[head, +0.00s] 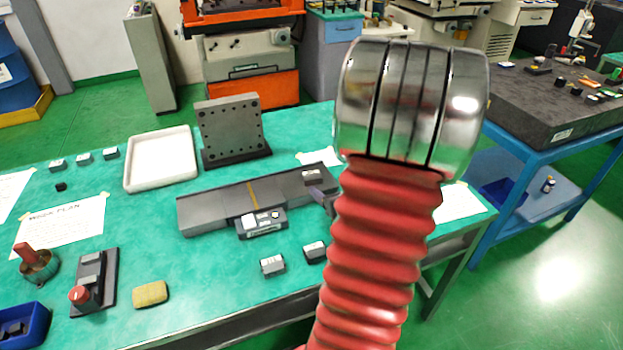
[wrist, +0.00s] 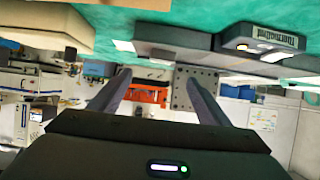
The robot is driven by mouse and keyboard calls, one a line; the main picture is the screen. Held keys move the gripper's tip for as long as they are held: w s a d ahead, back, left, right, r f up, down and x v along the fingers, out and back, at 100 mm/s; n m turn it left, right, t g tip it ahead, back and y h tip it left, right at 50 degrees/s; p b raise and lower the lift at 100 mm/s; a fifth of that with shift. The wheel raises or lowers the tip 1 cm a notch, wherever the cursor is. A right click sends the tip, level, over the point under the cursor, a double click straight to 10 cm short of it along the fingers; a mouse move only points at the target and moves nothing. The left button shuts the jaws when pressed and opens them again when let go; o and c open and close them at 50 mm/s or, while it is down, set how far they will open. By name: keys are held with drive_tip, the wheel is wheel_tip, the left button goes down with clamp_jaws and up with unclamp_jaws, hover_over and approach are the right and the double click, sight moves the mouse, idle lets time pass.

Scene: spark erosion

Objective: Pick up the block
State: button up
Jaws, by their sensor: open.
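Several small grey blocks show in the head view, and I cannot tell which one is meant. One block (head: 312,177) sits on the right part of a long dark bar (head: 210,208). Two more blocks, one at left (head: 272,264) and one at right (head: 314,251), lie on the green table in front of it. My gripper (wrist: 158,78) is open in the wrist view, its two fingers apart with nothing clearly held between them. In the head view my red-sleeved arm hides most of it; a grey finger part shows beside the bar's right end.
A digital instrument (head: 262,222) stands against the bar's front. A white tray (head: 160,160) and a drilled angle plate (head: 231,131) stand behind. A yellow sponge (head: 150,294), a blue bin (head: 22,327) and more blocks (head: 83,158) are at left. Bare table lies around the front blocks.

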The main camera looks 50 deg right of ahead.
approach(314, 177)
drive_tip(key=shift+x, duration=2.1)
drive_tip(key=shift+w+d, duration=0.1)
drive_tip(key=shift+x, duration=2.45)
drive_tip(key=shift+f, duration=0.15)
drive_tip(key=c, duration=1.8)
wheel_tip(314, 177, up, 10)
